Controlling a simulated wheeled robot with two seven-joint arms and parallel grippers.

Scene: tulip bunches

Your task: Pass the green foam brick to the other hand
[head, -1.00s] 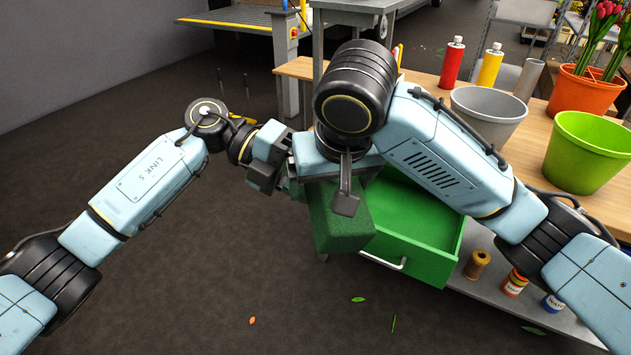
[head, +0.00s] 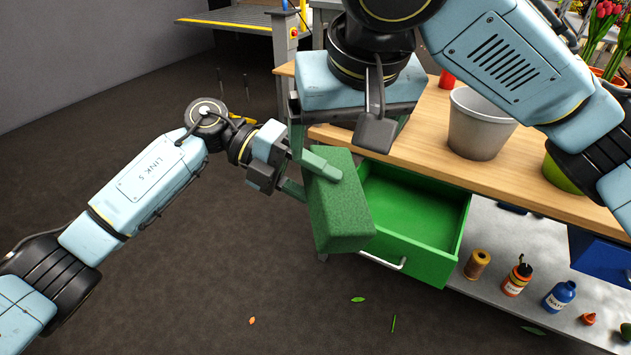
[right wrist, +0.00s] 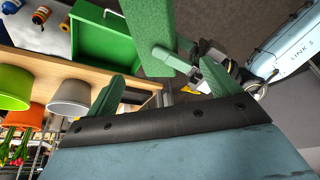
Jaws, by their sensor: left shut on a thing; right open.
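The green foam brick (head: 340,212) hangs tilted in front of the open green drawer in the head view. My left gripper (head: 308,178) is shut on its upper part, with one green finger across the near face. The brick also shows at the top of the right wrist view (right wrist: 150,22), with a left finger across it. My right gripper (head: 350,125) is above the brick in the head view, partly hidden by its own wrist. In the right wrist view its two green fingers (right wrist: 163,86) stand wide apart, with nothing between them and the brick beyond them.
The green drawer (head: 415,262) stands open and empty under the wooden bench (head: 412,152). A grey pot (head: 476,125) stands on the bench. A twine spool (head: 478,264) and bottles stand on the lower shelf. The floor at left is open.

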